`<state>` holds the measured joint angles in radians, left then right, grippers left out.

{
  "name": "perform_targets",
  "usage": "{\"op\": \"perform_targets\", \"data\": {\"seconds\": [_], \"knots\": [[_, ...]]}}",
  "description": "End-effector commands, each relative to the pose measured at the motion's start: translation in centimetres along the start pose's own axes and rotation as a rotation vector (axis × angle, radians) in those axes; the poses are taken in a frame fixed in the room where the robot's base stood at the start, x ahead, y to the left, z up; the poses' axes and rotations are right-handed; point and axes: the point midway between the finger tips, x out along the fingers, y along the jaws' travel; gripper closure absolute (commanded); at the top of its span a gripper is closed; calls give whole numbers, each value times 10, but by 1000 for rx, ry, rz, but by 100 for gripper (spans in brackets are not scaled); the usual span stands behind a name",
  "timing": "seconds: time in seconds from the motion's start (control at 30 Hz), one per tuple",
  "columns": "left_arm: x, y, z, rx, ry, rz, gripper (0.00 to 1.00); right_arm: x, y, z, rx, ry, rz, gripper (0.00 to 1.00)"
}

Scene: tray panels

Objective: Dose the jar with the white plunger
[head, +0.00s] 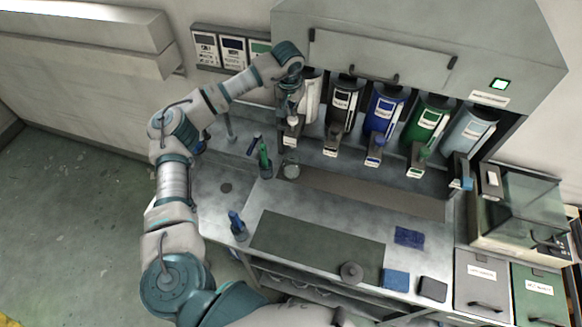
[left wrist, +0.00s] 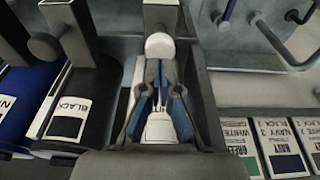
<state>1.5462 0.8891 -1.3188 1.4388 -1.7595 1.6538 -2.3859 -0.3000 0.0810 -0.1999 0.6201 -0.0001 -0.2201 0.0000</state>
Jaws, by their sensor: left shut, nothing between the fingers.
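The white dispenser (head: 312,98) is the leftmost of the row, partly hidden by my left arm. Its round white plunger knob (left wrist: 160,45) shows in the left wrist view, just past my fingertips. My left gripper (left wrist: 158,68) is shut with nothing between its fingers, and its tips are close to the knob; I cannot tell if they touch it. In the head view the left gripper (head: 290,98) is in front of the white dispenser. A clear jar (head: 290,169) stands on the counter below that dispenser. My right gripper is not in view.
Black (head: 341,104), blue (head: 383,112), green (head: 427,122) and pale grey (head: 468,134) dispensers stand to the right. A green-handled tool in a holder (head: 265,160) stands left of the jar. A dark mat (head: 315,245) and blue cloths (head: 409,237) lie in front.

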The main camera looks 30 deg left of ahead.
Motion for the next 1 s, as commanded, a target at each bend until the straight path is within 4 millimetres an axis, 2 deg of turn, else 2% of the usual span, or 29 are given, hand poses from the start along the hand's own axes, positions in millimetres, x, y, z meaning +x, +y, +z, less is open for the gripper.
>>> {"op": "perform_targets", "data": {"seconds": [0.47,1.0], "knots": [[1,0,0,-1,1,0,100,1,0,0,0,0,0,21],[19,0,4,-1,0,1,100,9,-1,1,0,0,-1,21]]}}
